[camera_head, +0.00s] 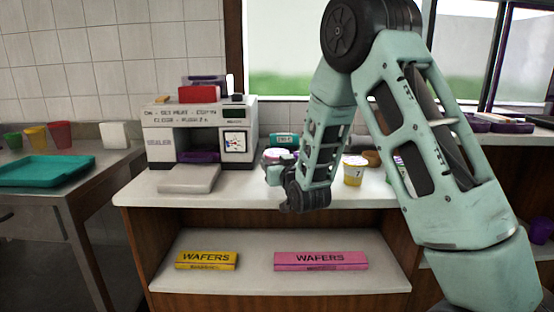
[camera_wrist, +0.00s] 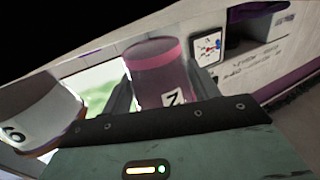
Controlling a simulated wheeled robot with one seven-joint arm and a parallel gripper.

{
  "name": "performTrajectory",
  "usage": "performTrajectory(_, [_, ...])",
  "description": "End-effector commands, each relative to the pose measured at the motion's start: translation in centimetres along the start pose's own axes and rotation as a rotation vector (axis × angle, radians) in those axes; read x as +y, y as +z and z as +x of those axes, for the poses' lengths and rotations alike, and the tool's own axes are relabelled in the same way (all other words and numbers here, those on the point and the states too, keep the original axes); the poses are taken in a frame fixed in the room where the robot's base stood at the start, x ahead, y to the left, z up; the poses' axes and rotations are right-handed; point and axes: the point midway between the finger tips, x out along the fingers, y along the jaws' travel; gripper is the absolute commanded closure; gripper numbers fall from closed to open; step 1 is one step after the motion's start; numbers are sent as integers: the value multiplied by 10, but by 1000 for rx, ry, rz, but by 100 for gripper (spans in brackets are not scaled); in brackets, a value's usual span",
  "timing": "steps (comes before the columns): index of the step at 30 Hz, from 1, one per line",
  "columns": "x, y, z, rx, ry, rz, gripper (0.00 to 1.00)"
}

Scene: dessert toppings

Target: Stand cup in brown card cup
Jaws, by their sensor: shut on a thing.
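In the wrist view a dark pink cup (camera_wrist: 160,70) with a lighter pink band and a white label stands between the fingers of my gripper (camera_wrist: 165,92). The gripper is shut on it. In the head view my gripper (camera_head: 274,174) is over the counter, right of the sealing machine, and the held cup is mostly hidden there. A brown round thing (camera_head: 373,157), perhaps the brown card cup, sits behind a yellow tub (camera_head: 354,171) marked 7, to the right of my gripper. It is too small and covered to tell its shape.
A white cup (camera_wrist: 38,108) marked 6 is close left of the gripper in the wrist view. The sealing machine (camera_head: 203,132) stands on the counter's left. A teal can (camera_head: 284,140) stands behind my arm. Wafer boxes (camera_head: 207,260) lie on the shelf below.

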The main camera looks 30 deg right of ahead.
Motion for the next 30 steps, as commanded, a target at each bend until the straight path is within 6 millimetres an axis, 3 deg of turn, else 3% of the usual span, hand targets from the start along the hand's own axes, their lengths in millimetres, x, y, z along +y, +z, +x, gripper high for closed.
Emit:
performTrajectory(1, [0,14,0,1,0,0,66])
performTrajectory(4, [0,23,0,2,0,0,66])
performTrajectory(20, [0,28,0,3,0,0,66])
performTrajectory(21, [0,28,0,2,0,0,34])
performTrajectory(23, [0,27,0,1,0,0,18])
performTrajectory(30, [0,27,0,1,0,0,18])
